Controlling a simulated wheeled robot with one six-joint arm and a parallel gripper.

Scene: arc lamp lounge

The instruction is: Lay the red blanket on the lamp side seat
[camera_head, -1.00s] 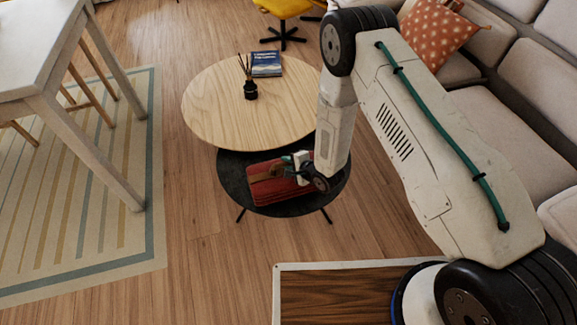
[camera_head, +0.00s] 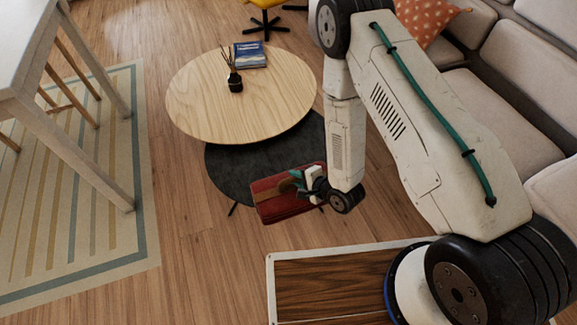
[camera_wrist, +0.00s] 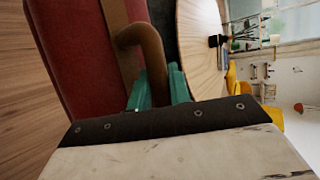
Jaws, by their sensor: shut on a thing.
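The red blanket (camera_head: 270,206) is a folded red bundle with a brown strap and a brown handle. My gripper (camera_head: 298,184) is shut on the handle and holds the bundle over the front edge of the low black table. In the wrist view, the red blanket (camera_wrist: 75,60) fills the upper left, and the green fingers of my gripper (camera_wrist: 158,88) close around the brown handle (camera_wrist: 145,45). A long beige sofa (camera_head: 500,110) runs along the right side. No lamp shows, so I cannot tell which seat is the lamp side one.
A round wooden table (camera_head: 240,105) overlaps the lower black table (camera_head: 245,170). A reed diffuser (camera_head: 235,84) and a blue book (camera_head: 250,54) stand on it. An orange dotted cushion (camera_head: 432,20) is on the sofa. A white table (camera_head: 30,60) is at left; wood floor lies between.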

